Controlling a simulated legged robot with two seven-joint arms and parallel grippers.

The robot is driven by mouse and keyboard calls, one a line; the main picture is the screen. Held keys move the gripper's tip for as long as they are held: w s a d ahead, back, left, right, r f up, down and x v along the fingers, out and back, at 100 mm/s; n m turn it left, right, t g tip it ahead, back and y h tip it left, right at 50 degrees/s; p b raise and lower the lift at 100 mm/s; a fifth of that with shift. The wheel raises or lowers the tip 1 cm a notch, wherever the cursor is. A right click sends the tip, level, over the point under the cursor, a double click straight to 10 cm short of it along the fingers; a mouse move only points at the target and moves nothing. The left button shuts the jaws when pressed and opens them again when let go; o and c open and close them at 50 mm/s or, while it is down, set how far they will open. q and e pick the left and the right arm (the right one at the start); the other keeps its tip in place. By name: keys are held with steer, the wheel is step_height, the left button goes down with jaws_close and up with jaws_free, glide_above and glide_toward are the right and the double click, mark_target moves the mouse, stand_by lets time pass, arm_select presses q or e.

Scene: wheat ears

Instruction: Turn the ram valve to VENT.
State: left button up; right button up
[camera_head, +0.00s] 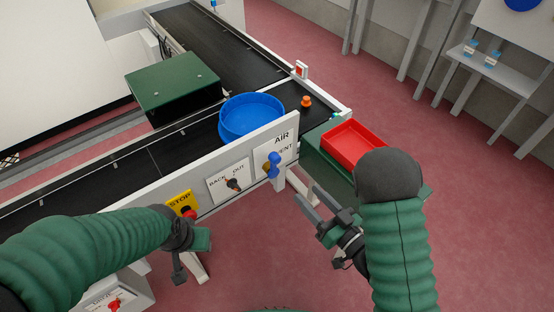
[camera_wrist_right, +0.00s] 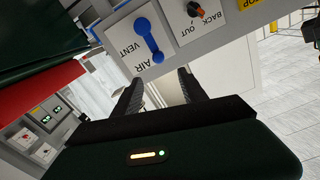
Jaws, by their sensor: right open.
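The ram valve is a blue lever (camera_head: 273,164) on a white plate marked AIR and VENT, on the conveyor's side panel. In the right wrist view the blue lever (camera_wrist_right: 149,40) lies beyond my fingertips, one end beside the word AIR. I cannot tell which mark it is set to. My right gripper (camera_head: 309,191) is open and empty, to the right of and below the lever, apart from it. Its two spread fingers (camera_wrist_right: 160,82) show in the wrist view. My left gripper (camera_head: 190,250) hangs below the STOP button; its jaw opening is unclear.
Left of the valve are a BACK/OUT switch (camera_head: 233,184) and a yellow STOP plate (camera_head: 180,202) with a red button. A blue round tub (camera_head: 250,116) stands on the belt behind the panel. A red tray (camera_head: 353,145) is to the right. Open floor lies in front.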

mark_target(278, 161)
steer(key=b+x, duration=0.2)
steer(key=x, duration=0.3)
steer(key=b+x, duration=0.1)
steer(key=x, duration=0.4)
steer(key=shift+w+d+b, duration=0.1)
steer(key=shift+w+b, duration=0.25)
steer(key=shift+w, duration=0.1)
steer(key=x, duration=0.6)
steer(key=shift+s+a+f, duration=0.15)
steer(key=shift+a, duration=0.15)
steer(key=shift+d, duration=0.3)
steer(key=shift+c, duration=0.9)
steer(key=c, duration=0.5)
jaws_close()
